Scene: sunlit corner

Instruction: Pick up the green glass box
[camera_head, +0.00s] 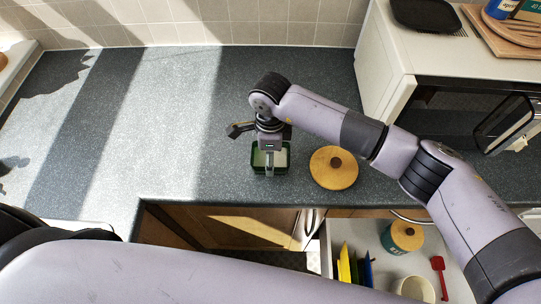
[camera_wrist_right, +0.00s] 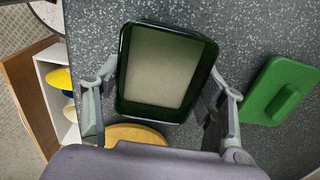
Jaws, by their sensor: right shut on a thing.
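The green glass box (camera_head: 284,168) stands near the front edge of the grey counter, partly hidden under my right gripper (camera_head: 270,160). In the right wrist view the box (camera_wrist_right: 124,92) has a dark green rim, a pale inside and no lid on it. My right gripper (camera_wrist_right: 163,98) is shut on the box, with one finger at each side. I cannot tell whether the box is clear of the counter. A separate green lid with a handle (camera_wrist_right: 283,92) lies on the counter beside the box. My left gripper is out of view.
A round wooden lid with a knob (camera_head: 333,168) lies close right of the box. Below the edge, an open drawer (camera_head: 385,278) holds a canister (camera_head: 403,236), a red utensil (camera_head: 439,270) and coloured items. A microwave (camera_head: 455,105) stands right. The counter's left is clear.

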